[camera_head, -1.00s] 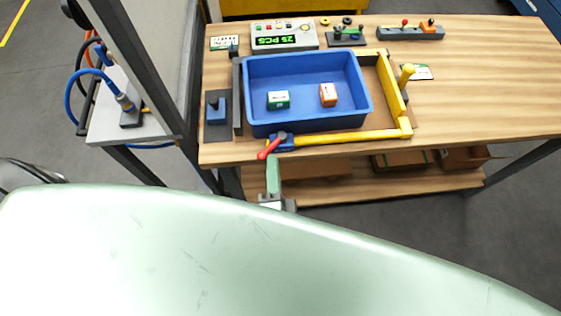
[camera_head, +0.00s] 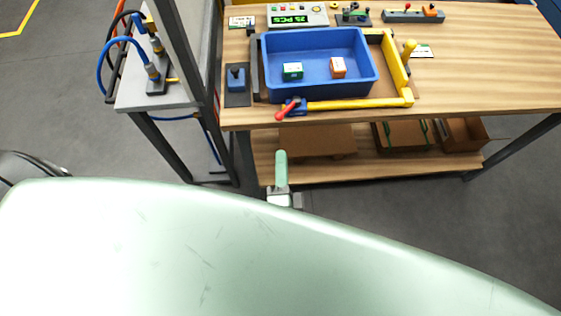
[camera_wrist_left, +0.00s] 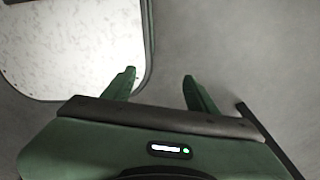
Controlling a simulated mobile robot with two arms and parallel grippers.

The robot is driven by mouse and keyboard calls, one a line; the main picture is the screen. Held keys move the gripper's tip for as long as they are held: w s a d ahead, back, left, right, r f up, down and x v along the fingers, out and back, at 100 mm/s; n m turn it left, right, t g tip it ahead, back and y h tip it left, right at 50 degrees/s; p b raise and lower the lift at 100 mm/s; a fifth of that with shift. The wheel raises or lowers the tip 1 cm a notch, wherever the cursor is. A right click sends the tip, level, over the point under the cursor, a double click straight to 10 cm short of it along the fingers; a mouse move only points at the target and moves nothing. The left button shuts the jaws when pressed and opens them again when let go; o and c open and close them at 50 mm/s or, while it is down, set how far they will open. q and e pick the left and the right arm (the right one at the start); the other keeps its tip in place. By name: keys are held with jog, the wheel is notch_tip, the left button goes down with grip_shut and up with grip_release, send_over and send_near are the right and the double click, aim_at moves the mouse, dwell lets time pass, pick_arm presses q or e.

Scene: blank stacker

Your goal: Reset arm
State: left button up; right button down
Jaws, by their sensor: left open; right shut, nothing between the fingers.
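My right gripper (camera_head: 281,172) shows in the head view just beyond my pale green body, in front of the workbench's front edge. Its green fingers point up in the picture; it is shut and empty. My left gripper (camera_wrist_left: 160,82) shows in the left wrist view with its two green fingers spread apart and nothing between them. It faces grey floor, with a pale speckled panel at the upper left. The left gripper is not visible in the head view.
The wooden workbench (camera_head: 480,85) carries a blue bin (camera_head: 320,88) with a green-and-white box (camera_head: 292,71) and an orange-and-white box (camera_head: 338,68). A yellow frame (camera_head: 360,104) with a red-handled clamp (camera_head: 287,108) borders it. A grey post and side table (camera_head: 180,95) stand left.

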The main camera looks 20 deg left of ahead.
jog(key=s+d+f+n+g+h, duration=0.1)
jog(key=s+d+f+n+g, duration=0.25)
jog(key=f, duration=0.75)
jog(key=s+d+f+n+g, duration=0.25)
jog(key=d+f, duration=0.25)
jog(key=f, duration=0.5)
jog(key=s+d+f+n+g+h, duration=0.1)
jog(key=s+d+f+n+g, duration=0.3)
jog(key=f, duration=0.7)
pick_arm(q)
jog(key=shift+w+d, duration=0.2)
jog(key=shift+w, duration=0.75)
pick_arm(e)
jog(key=s+d+f+n+g+h, duration=0.2)
jog(key=s+d+f, duration=0.4)
jog(key=s+d, duration=0.3)
jog(key=s+d+f+n+g+h, duration=0.2)
jog(key=s+d+f, duration=0.5)
jog(key=d, duration=0.5)
jog(key=shift+s+d+g, duration=0.3)
jog(key=shift+s+g, duration=0.5)
jog(key=shift+s, duration=0.05)
